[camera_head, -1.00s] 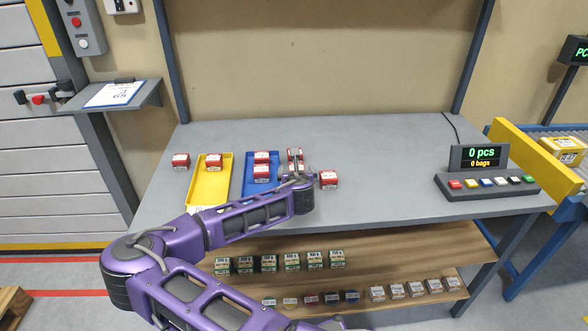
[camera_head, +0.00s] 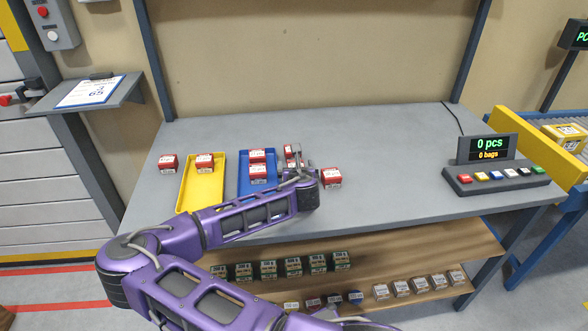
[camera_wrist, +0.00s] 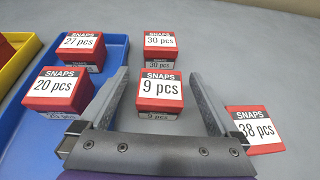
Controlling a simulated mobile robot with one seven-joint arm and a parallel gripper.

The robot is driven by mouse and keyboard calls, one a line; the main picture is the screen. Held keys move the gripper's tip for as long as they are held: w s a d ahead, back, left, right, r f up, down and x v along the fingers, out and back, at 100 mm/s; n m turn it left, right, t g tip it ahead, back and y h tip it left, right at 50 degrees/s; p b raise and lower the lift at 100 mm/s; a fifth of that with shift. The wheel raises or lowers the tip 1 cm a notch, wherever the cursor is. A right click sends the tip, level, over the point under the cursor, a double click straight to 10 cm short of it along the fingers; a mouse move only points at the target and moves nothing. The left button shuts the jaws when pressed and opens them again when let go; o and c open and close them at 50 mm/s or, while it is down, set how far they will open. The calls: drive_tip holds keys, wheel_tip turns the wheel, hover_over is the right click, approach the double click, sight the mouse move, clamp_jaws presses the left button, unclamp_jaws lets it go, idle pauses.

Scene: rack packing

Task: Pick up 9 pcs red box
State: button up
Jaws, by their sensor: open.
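The red box labelled "SNAPS 9 pcs" (camera_wrist: 159,94) stands on the grey table in the wrist view. My gripper (camera_wrist: 158,88) is open, with one finger to the left and one to the right of this box.
A "30 pcs" box (camera_wrist: 159,46) stands behind. A "38 pcs" box (camera_wrist: 256,129) is close outside the right finger. The blue tray (camera_head: 244,186) holds "20 pcs" (camera_wrist: 60,89) and "27 pcs" (camera_wrist: 84,49) boxes. A yellow tray (camera_head: 202,188) lies further left.

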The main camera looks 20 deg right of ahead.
drive_tip(key=shift+c, duration=0.3)
drive_tip(key=c, duration=1.4)
drive_tip(key=shift+c, duration=0.3)
drive_tip(key=shift+r, duration=0.15)
